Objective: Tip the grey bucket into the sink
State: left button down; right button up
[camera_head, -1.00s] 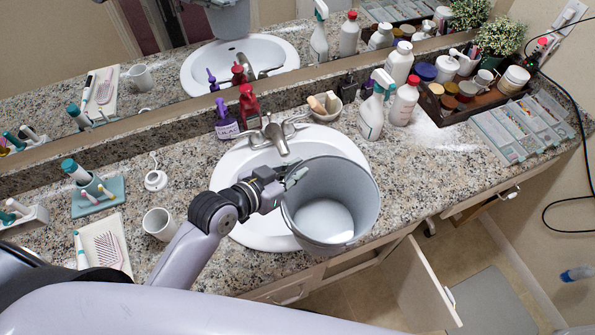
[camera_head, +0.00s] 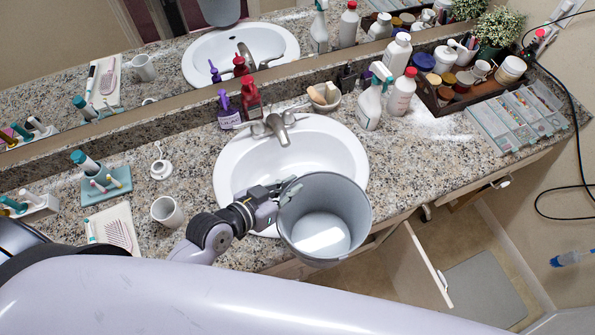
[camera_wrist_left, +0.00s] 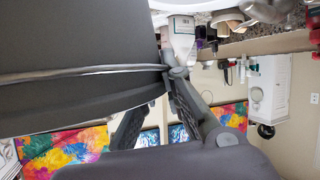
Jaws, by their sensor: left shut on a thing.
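The grey bucket (camera_head: 325,218) is upright in the head view, its mouth facing up and its inside looking empty. It hangs over the front edge of the white sink (camera_head: 335,150) and hides part of the basin. My left gripper (camera_head: 285,193) is shut on the bucket's rim at its left side. In the left wrist view the bucket (camera_wrist_left: 70,75) fills the left as a dark grey wall, with the gripper's fingers (camera_wrist_left: 160,115) against it. The faucet (camera_head: 279,130) stands at the back of the sink. My right gripper is not in view.
Purple and red pump bottles (camera_head: 251,101) stand behind the sink, left of a small bowl (camera_head: 325,97). A spray bottle (camera_head: 372,98) and white bottle (camera_head: 402,92) stand to its right. A white cup (camera_head: 167,212) is left of my arm. An open cabinet door (camera_head: 415,265) juts out below.

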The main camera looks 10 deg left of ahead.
pick_arm(q)
jog(key=w+a+f+n+g+h+b, duration=0.3)
jog(key=w+f+n+g+b, duration=0.3)
jog(key=f+g+b, duration=0.2)
notch_tip(320, 180, down, 2)
jog(key=shift+w+a+f+n+h, duration=0.2)
jog(key=shift+a+n+h, duration=0.1)
jog(key=shift+h, duration=0.4)
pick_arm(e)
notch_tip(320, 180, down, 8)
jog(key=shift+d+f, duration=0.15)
pick_arm(q)
jog(key=shift+b, duration=0.3)
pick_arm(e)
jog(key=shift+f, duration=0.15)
pick_arm(q)
jog(key=shift+w+a+r+n+g+h+b, duration=0.1)
jog(key=shift+w+a+n+g+h+b, duration=0.35)
jog(key=shift+w+n+g+b, duration=0.3)
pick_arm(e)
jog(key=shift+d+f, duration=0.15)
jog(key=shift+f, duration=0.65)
pick_arm(q)
jog(key=shift+s, duration=0.1)
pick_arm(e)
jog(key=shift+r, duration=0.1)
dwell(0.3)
